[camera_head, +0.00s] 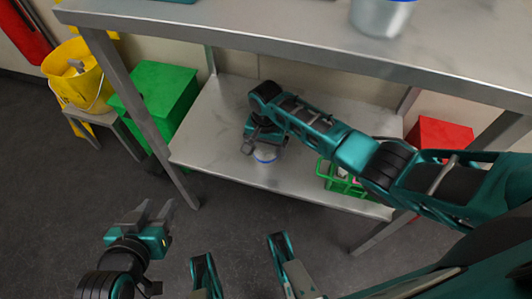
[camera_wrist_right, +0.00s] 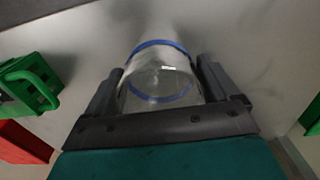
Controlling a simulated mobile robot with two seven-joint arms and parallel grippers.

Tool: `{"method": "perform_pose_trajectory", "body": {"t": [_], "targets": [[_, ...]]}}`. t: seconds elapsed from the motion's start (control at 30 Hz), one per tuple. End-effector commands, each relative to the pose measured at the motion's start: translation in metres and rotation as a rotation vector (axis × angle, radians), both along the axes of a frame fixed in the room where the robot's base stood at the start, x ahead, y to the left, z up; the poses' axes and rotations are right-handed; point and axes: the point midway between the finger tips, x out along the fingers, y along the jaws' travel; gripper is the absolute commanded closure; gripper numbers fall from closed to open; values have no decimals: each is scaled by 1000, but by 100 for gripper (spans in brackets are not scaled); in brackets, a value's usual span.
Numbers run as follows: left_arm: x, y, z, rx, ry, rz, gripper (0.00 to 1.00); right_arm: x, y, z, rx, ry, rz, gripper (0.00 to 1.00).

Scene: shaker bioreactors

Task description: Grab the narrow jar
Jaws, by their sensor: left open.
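A clear, round glass jar with blue rings (camera_wrist_right: 160,88) lies between the two fingers of my right gripper (camera_wrist_right: 160,72) in the right wrist view. In the head view the jar (camera_head: 267,155) stands on the lower shelf, partly hidden by my right gripper (camera_head: 262,142). The fingers are spread wide, one on each side of the jar and close to its walls; contact is not clear. My left gripper (camera_head: 152,217) is open and empty, over the floor in front of the table.
A green rack (camera_head: 340,181) stands right of the jar on the lower shelf (camera_head: 225,125). The upper tabletop (camera_head: 250,30) overhangs the shelf. A green box (camera_head: 160,90) and a yellow bucket (camera_head: 75,78) are at the left. A red box (camera_head: 443,133) is at the right.

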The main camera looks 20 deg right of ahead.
Motion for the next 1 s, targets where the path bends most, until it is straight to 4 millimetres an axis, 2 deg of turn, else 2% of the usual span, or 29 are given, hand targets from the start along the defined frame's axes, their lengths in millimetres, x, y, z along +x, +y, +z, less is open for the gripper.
{"method": "perform_pose_trajectory", "body": {"t": [0.07, 0.43, 0.63, 0.73, 1.0], "targets": [[0, 0, 0, 1, -1, 0, 57, 0, 0, 0, 0, 0, 0, 20], [1, 4, -1, 8, -2, 4, 57, 0, 0, 0, 0, 0, 0, 56], [1, 5, -1, 9, -2, 5, 57, 0, 0, 0, 0, 0, 0, 57], [1, 5, 3, 9, -2, 5, 57, 0, 0, 7, 1, -1, 0, 57], [0, 10, 23, 19, -14, 14, 57, 0, 0, 60, 0, -1, 0, 57]]}}
